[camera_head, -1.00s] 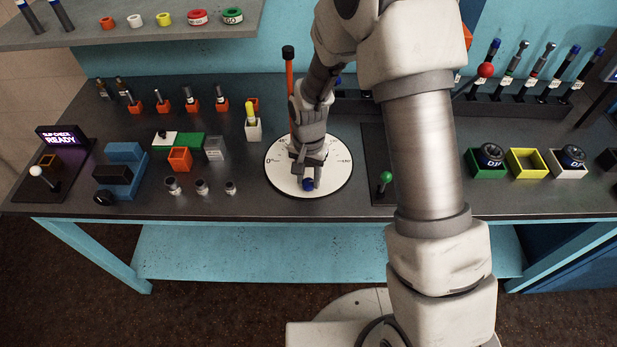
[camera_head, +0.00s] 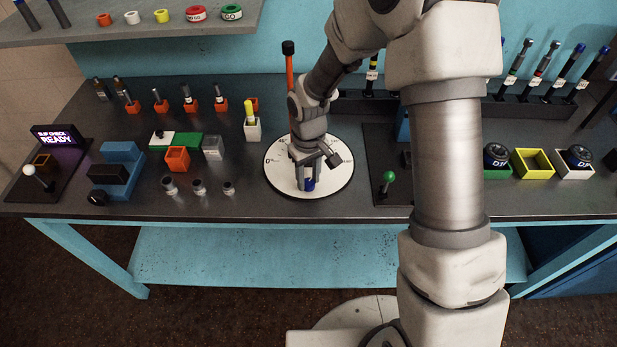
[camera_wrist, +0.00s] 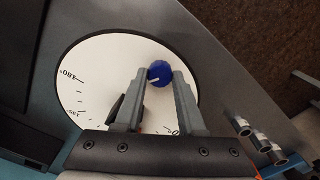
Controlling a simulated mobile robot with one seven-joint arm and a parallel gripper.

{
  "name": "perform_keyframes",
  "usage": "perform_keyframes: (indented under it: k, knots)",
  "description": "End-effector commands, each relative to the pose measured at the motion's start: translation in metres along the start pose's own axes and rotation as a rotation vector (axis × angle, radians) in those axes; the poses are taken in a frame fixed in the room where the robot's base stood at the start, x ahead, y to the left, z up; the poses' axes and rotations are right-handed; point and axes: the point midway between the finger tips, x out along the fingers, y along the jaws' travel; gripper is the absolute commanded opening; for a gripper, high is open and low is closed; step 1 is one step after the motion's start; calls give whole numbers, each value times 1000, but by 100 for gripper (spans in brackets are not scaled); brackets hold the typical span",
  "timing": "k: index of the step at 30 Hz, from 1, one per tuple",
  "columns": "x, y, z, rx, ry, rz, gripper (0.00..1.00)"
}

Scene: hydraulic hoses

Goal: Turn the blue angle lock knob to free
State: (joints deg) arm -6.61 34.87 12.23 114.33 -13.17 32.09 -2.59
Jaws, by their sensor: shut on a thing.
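The blue angle lock knob (camera_head: 309,185) stands near the front edge of a white round dial plate (camera_head: 284,187) with angle marks. In the wrist view the knob (camera_wrist: 160,74) is a blue faceted disc with a short white line on its top. My gripper (camera_head: 308,178) points down over the dial. Its two fingertips (camera_wrist: 160,80) lie on either side of the knob, shut on it. In the wrist view the fingers and gripper body hide part of the dial. Any lettering by the knob is too small or hidden to read.
A tall orange-red lever (camera_head: 289,70) with a black top rises behind the dial. A green-knobbed lever (camera_head: 389,177) stands to the right. Small metal fittings (camera_head: 199,187) stand to the left, beside an orange box (camera_head: 177,159). My arm hides much of the bench right of centre.

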Motion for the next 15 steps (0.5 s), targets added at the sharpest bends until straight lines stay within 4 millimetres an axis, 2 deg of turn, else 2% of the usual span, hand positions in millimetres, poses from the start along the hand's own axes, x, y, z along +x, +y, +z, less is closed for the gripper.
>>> perform_keyframes:
  k: [15]
  knots:
    - [-1, 0, 0, -424, 0, 0, 0]
